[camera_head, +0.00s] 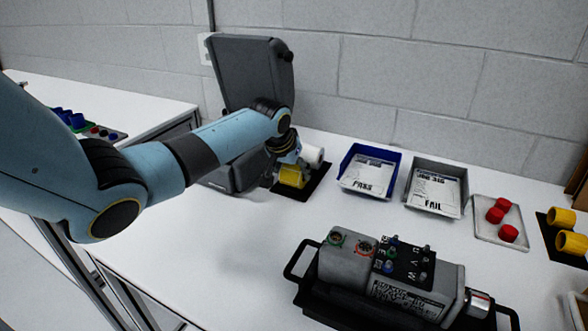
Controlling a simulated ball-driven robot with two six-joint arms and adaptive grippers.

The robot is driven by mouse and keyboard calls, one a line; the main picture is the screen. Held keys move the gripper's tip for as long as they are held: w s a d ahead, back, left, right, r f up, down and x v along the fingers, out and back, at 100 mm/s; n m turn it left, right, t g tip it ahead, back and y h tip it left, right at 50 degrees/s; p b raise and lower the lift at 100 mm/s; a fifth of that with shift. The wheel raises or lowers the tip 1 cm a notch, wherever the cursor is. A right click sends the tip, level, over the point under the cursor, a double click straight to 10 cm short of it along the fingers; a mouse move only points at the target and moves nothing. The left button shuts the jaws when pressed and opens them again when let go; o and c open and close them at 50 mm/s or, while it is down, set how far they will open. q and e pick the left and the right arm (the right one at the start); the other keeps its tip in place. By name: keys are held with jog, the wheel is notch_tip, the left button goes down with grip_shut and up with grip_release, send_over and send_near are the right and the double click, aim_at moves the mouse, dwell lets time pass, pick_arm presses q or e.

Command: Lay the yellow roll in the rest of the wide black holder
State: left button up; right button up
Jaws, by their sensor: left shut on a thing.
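My left gripper (289,160) reaches in from the left and points down at the back of the table. It is shut on a yellow piece (292,177), which looks like the yellow roll; the fingers partly hide it. A white cylinder (313,156) shows just behind and to the right. Below them is a flat black base (319,184); I cannot tell whether the yellow piece touches it. A wide black carrier with two handles (503,316) stands at the front, with a grey motor unit (345,268) lying in it. My right gripper is not in view.
An open dark grey case (254,72) stands behind my arm. A blue PASS tray (369,170) and grey FAIL tray (436,187) stand to the right. Red caps (508,233) sit on a pale plate, and yellow caps (571,242) on a black one. The front left table is clear.

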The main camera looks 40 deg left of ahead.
pick_arm(q)
jog(key=o, duration=1.3)
jog(key=v, duration=1.2)
